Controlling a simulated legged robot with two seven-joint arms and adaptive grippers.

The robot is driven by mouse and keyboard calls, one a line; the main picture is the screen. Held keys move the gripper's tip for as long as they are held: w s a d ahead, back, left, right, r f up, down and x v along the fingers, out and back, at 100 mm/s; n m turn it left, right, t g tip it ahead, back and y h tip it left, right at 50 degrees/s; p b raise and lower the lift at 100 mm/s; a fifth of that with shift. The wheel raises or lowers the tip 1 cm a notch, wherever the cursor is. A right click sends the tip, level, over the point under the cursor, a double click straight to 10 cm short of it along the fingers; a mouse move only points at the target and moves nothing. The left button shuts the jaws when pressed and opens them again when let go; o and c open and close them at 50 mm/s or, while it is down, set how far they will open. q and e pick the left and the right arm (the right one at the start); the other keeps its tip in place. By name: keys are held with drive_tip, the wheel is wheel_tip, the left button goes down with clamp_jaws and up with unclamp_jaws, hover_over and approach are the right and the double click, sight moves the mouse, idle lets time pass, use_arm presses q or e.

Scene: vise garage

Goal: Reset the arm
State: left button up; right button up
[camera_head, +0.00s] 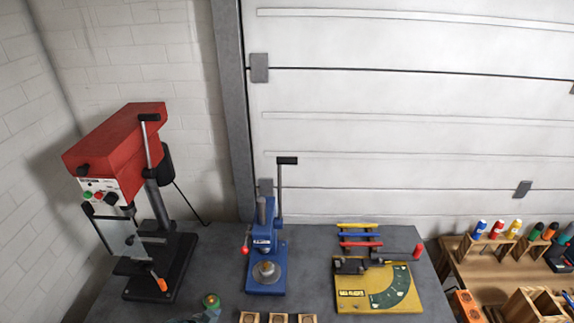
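Neither of my grippers shows in the head view. Three bench machines with levers stand on the grey workbench (215,262). The red drill press (118,145) is at the left, with a black-tipped lever (148,145) standing up at its side. The blue press (264,250) is in the middle, with a black-handled lever (280,190) pointing straight up and a small red knob (245,250) at its left. The yellow plate tool (375,290) at the right has a dark arm with a red-handled end (418,252) pointing right. Which of these the task's arm is, I cannot tell.
A green thing (210,302) and small wooden blocks (278,318) are cut off at the bottom edge. Coloured bars (358,236) lie behind the yellow plate. A wooden table (460,265) at the right bears several coloured markers. A white garage door (400,120) stands behind.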

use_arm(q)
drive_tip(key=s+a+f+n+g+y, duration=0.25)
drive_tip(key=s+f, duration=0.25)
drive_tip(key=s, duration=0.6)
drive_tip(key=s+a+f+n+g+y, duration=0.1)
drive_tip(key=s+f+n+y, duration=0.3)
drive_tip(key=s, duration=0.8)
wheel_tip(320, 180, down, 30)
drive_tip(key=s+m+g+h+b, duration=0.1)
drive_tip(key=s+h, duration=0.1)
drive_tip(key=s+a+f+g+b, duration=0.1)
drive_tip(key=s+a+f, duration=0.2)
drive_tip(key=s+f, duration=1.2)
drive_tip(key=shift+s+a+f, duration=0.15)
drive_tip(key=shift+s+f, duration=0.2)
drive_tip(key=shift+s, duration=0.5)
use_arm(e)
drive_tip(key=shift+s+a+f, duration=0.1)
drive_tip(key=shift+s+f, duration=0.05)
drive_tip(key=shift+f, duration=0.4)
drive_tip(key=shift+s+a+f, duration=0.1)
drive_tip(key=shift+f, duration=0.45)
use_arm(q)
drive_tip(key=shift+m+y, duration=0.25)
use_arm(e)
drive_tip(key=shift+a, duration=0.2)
